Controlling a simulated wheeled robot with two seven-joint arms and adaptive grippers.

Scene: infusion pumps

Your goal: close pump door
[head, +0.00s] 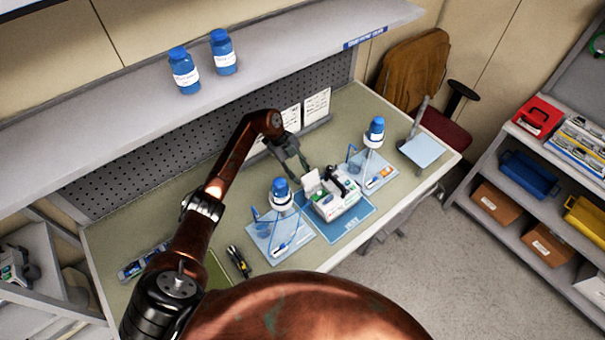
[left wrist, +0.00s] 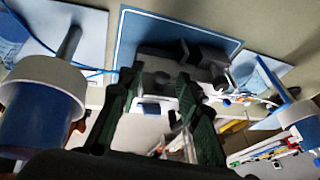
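The infusion pump (head: 343,207) is a small white unit with dark parts, standing on a blue mat (head: 346,231) at the middle of the bench. A pale flap, seemingly its door (head: 312,181), stands up on its left side; its exact angle is hard to tell. My left gripper (head: 299,168) is just behind and above the pump, near this flap. In the left wrist view, the dark green fingers of my left gripper (left wrist: 158,82) are apart, with the pump (left wrist: 157,70) beyond and between them. I cannot tell whether a finger touches the door. My right gripper is not in view.
Blue-capped bottles on stands flank the pump, left (head: 281,190) and right (head: 375,130). A dark tool (head: 238,261) lies at the front left of the bench (head: 345,115). A shelf (head: 130,95) with two blue bottles overhangs the back. The back right bench is partly clear.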

